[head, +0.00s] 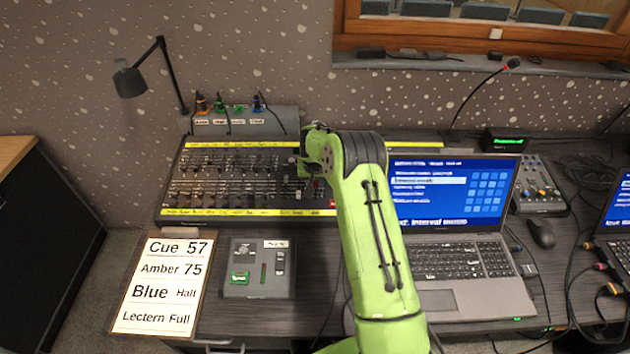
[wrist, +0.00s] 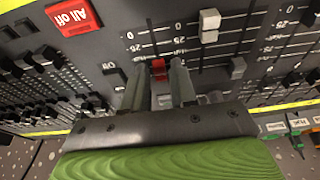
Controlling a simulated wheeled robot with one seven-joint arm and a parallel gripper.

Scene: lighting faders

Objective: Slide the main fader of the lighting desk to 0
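The lighting desk (head: 246,145) is a wide dark console with yellow strips along its edges and rows of faders. A red fader cap (wrist: 158,69) shows in the wrist view, on a slot with a scale from 0 at the top of the picture. The cap sits below the 25 line, partway along the slot. No name for this fader is readable. My gripper (wrist: 159,68) is open, one finger on each side of the red cap, with gaps between. In the head view my gripper (head: 308,168) is over the desk's right part and hides the faders there.
A pale fader cap (wrist: 210,25) is close beside my gripper. A red "All off" button (wrist: 73,16) is at the upper left. A cue card (head: 163,287) and small box (head: 257,268) lie in front of the desk. A laptop (head: 452,190) stands right of my arm.

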